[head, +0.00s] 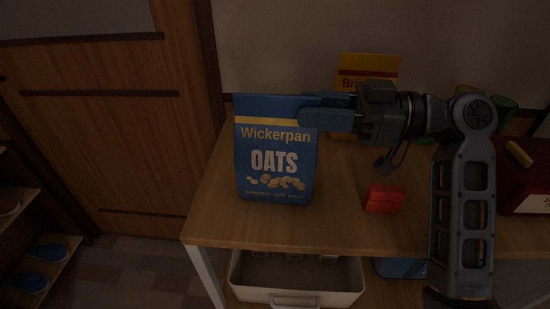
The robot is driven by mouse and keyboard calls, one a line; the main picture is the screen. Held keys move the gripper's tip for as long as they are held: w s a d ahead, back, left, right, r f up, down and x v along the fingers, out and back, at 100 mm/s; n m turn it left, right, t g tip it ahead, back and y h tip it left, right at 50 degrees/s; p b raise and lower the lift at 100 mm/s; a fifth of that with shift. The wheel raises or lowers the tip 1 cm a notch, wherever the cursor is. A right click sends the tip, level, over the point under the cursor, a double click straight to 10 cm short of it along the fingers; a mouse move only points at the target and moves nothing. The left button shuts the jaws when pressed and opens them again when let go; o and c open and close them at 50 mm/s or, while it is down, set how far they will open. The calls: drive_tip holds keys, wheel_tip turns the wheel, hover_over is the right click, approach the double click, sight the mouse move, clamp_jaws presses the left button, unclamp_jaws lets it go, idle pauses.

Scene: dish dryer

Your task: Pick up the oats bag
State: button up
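The oats bag (275,165) is a blue package with a yellow band and the words "Wickerpan OATS". It stands upright on the wooden table top (225,220), near its left end, front facing me. My gripper (312,113) reaches in from the right at the bag's upper right corner. One blue finger overlaps the front of the bag. The other finger lies higher, by the top edge, and is partly hidden. I cannot tell whether the fingers touch or press the bag.
A yellow and red package (368,67) stands behind my gripper. A small red box (384,199) lies right of the bag. A dark red case (525,175) and green cans (505,110) are at the right. A white bin (297,278) sits below the table top.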

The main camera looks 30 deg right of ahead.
sight(288, 118)
drive_tip(key=x, duration=0.4)
drive_tip(key=shift+a+f+p, duration=0.15)
drive_tip(key=shift+a+p, duration=0.15)
drive_tip(key=shift+p, duration=0.05)
clamp_jaws()
idle(1.1)
